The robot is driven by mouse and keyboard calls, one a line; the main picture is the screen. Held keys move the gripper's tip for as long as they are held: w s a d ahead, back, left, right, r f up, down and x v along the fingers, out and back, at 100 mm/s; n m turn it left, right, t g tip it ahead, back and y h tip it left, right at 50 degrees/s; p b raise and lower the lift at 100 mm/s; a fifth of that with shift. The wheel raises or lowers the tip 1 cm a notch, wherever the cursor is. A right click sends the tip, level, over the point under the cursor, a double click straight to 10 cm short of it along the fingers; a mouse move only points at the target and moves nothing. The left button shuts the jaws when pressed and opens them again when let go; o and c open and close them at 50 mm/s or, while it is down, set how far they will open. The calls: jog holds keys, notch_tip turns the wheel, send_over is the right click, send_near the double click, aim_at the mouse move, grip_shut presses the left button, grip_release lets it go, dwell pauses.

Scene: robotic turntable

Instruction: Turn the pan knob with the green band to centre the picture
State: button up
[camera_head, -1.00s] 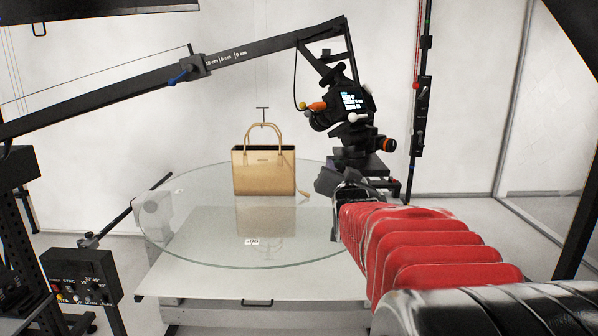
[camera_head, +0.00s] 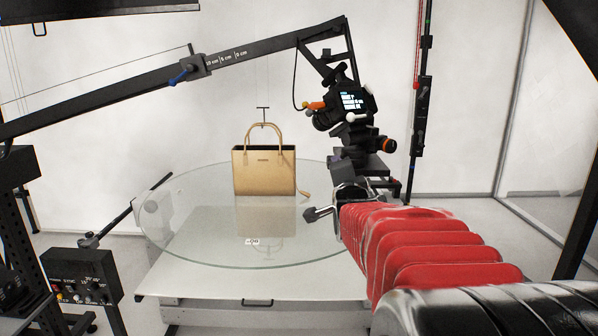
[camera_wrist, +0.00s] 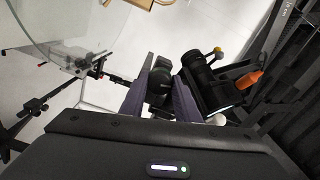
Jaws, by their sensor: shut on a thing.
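The camera rig on the boom carries a small lit screen (camera_head: 351,101); its text is too small to read surely. Below the screen, my gripper (camera_head: 352,168) reaches up to the underside of the rig from the end of my red-sleeved arm. In the wrist view my two purple-grey fingers (camera_wrist: 160,98) are shut on a dark round knob (camera_wrist: 160,82). It sits where the pan knob could be; its green band is not clear. An orange handle (camera_head: 317,105) and a white knob (camera_head: 351,118) sit on the rig nearby. A tan handbag (camera_head: 264,172) stands upright on the glass turntable (camera_head: 190,235).
The boom (camera_head: 120,88) slopes down to the left from the rig. A dark upright stand (camera_head: 420,120) is close on the right. A control box (camera_head: 84,278) is at lower left. The black lens barrel (camera_wrist: 203,80) lies right beside my fingers.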

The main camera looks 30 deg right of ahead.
jog(key=shift+d+f+m, duration=0.1)
jog(key=shift+f+m, duration=0.05)
jog(key=shift+m, duration=0.95)
jog(key=o, duration=1)
jog(key=shift+o, duration=0.2)
jog(key=v, duration=1.4)
jog(key=shift+w, duration=0.1)
